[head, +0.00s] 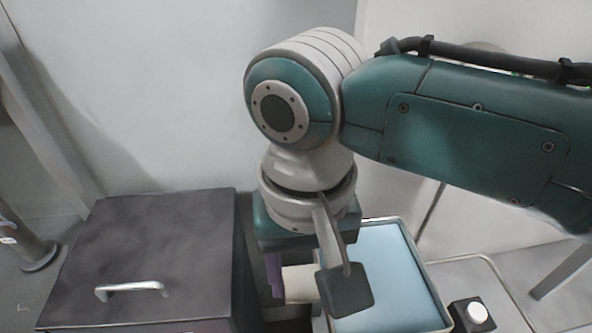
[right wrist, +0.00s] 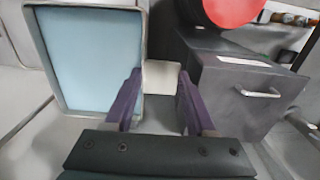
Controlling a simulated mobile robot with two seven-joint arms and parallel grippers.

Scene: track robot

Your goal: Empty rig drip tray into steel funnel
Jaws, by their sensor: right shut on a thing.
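The drip tray (head: 412,243) is a shallow rectangular pan with a pale metal rim and a flat light-blue surface inside. A cream block (head: 299,284), apparently its handle, sits at its left side in the head view. My right gripper (head: 302,286) points down with its purple fingers on either side of this block and is shut on it. In the right wrist view the tray (right wrist: 142,60) is left of the fingers and the cream block (right wrist: 160,76) is between them. My arm hides part of the tray. I cannot make out a steel funnel. My left gripper is not in view.
A dark grey box (head: 150,240) with a metal handle stands left of the tray. A small black block with a white knob (head: 477,313) is at the right. A red round thing (right wrist: 235,10) shows at the top of the right wrist view. A pale wall is behind.

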